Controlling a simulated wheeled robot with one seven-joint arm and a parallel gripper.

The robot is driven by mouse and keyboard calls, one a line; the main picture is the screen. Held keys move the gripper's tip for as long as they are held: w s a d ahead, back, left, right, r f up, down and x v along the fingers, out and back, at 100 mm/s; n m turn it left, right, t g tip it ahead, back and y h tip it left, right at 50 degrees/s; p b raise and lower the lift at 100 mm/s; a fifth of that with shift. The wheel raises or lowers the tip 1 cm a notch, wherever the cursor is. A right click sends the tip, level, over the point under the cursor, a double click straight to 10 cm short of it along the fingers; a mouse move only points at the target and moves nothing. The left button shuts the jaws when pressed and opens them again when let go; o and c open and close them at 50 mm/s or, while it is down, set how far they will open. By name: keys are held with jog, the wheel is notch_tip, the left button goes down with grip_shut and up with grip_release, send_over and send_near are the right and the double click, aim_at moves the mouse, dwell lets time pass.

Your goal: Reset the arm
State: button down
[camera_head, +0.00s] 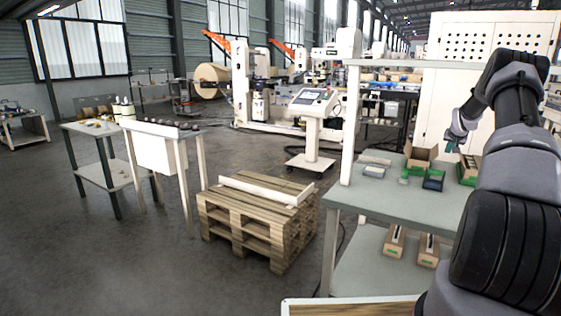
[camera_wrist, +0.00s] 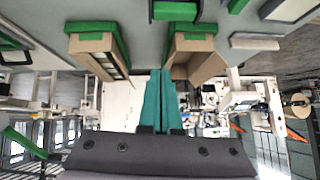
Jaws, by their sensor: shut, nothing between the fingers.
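My arm reaches in from the right in the head view, bent at the elbow, with its end above the grey-green workbench (camera_head: 385,207). My gripper (camera_head: 449,147) is small there, above the back part of the bench. In the wrist view my gripper (camera_wrist: 166,72) shows as two teal fingers lying side by side, shut, with nothing seen between them. The wrist view looks upside down, with the bench top (camera_wrist: 120,12) along its upper edge.
The bench holds an open cardboard box (camera_head: 421,158), a dark tray (camera_head: 433,181), a grey tray (camera_head: 374,172) and a green-edged box (camera_head: 468,170) near my arm. A wooden pallet (camera_head: 262,215) stands left of the bench. Open floor (camera_head: 110,255) lies at the left.

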jog(key=s+a+r+n+y, duration=0.1)
jog(key=s+a+r, duration=0.5)
jog(key=a+r, duration=0.35)
jog(key=s+a+r, duration=0.5)
jog(key=a+r, duration=0.4)
jog(key=a, duration=0.1)
jog(key=s+a+r+n+y, duration=0.1)
jog(key=s+a+r, duration=0.5)
jog(key=a+r, duration=0.35)
jog(key=s+a+y, duration=0.1)
jog(key=s+a, duration=0.5)
jog(key=s, duration=0.6)
jog(key=s+a+f+y, duration=0.1)
jog(key=s+a, duration=0.5)
jog(key=s, duration=0.6)
jog(key=s+a+f+g+y, duration=0.1)
jog(key=s+a, duration=0.6)
jog(key=s, duration=0.5)
jog(key=shift+s+y, duration=0.3)
